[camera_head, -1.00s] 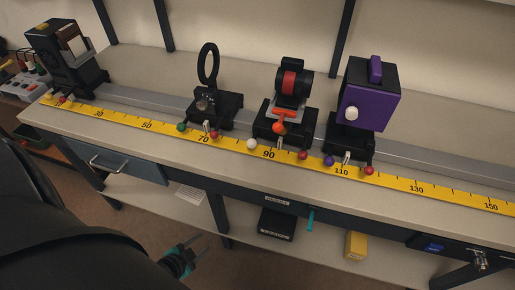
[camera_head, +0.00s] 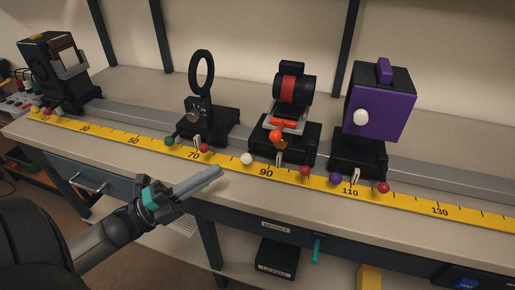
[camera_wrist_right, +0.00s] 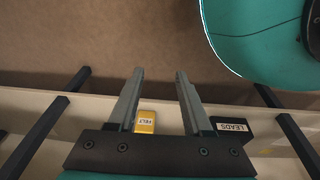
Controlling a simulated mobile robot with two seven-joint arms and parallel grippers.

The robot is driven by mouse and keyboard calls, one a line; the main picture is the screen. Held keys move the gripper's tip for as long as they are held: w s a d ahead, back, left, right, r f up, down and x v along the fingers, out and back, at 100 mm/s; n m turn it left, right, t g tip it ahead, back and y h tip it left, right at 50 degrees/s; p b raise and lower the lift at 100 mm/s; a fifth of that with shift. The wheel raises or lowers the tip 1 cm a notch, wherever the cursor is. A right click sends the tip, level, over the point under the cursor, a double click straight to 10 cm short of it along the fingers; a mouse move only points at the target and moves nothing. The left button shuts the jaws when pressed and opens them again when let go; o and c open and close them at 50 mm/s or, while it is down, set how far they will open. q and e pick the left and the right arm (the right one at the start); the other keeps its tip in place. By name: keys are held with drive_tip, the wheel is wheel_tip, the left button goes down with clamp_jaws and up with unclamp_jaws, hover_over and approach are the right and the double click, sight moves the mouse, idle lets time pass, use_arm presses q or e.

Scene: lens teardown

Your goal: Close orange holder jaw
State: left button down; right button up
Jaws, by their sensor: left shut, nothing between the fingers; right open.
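The orange holder jaw (camera_head: 283,123) is a small orange bar with a round orange knob (camera_head: 276,136) below it, on the front of a black holder (camera_head: 290,151) near the 90 mark of the rail. A black cylinder with a red band (camera_head: 289,90) sits in this holder above the jaw. My left gripper (camera_head: 218,172) is shut and empty, in front of the bench edge, to the left of and lower in the picture than the orange knob, apart from it. My right gripper (camera_wrist_right: 160,73) is open and empty in the right wrist view, over the floor and lower shelf.
A black ring holder (camera_head: 202,125) stands left of the orange-jaw holder and a purple box (camera_head: 381,103) right of it. A yellow scale (camera_head: 405,202) runs along the front, with small coloured balls beside each carriage. A teal handle (camera_head: 317,249) hangs below the bench top.

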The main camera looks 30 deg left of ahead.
use_arm(q)
drive_tip(key=b, duration=0.2)
approach(279, 128)
drive_tip(key=d+r, duration=0.2)
drive_tip(key=d, duration=0.1)
drive_tip(key=shift+w+d, duration=0.3)
drive_tip(key=shift+w, duration=0.55)
use_arm(e)
drive_tip(key=shift+w+a+r, duration=0.3)
drive_tip(key=shift+w+r, duration=0.05)
drive_tip(key=shift+r, duration=0.2)
drive_tip(key=shift+w+a+r, duration=0.3)
drive_tip(key=shift+a+r, duration=0.05)
drive_tip(key=shift+r, duration=0.25)
drive_tip(key=shift+w+a+r, duration=0.3)
drive_tip(key=shift+w+r, duration=0.05)
drive_tip(key=shift+r, duration=0.2)
